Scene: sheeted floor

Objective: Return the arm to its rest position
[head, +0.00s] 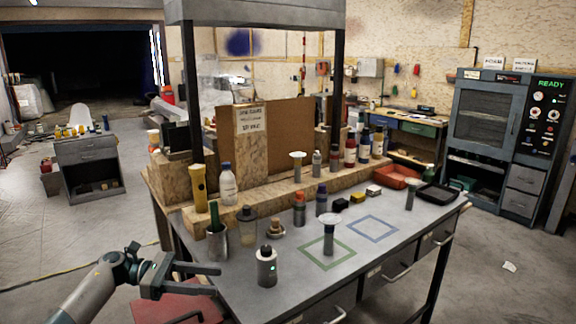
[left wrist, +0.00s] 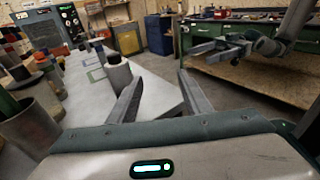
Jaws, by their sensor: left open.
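My left gripper (head: 219,279) reaches in from the lower left in the head view, low at the front left corner of the workbench (head: 290,285). Its two fingers are apart with nothing between them; the left wrist view also shows them spread and empty (left wrist: 160,84).
A metal cup holding a green-handled item (head: 217,243) and a clear bottle (head: 247,228) stand close behind the left gripper. A white-topped grey piece (head: 330,236) stands at the green square (head: 312,257). A blue square (head: 373,236) is empty. A red surface (head: 175,308) lies below the gripper.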

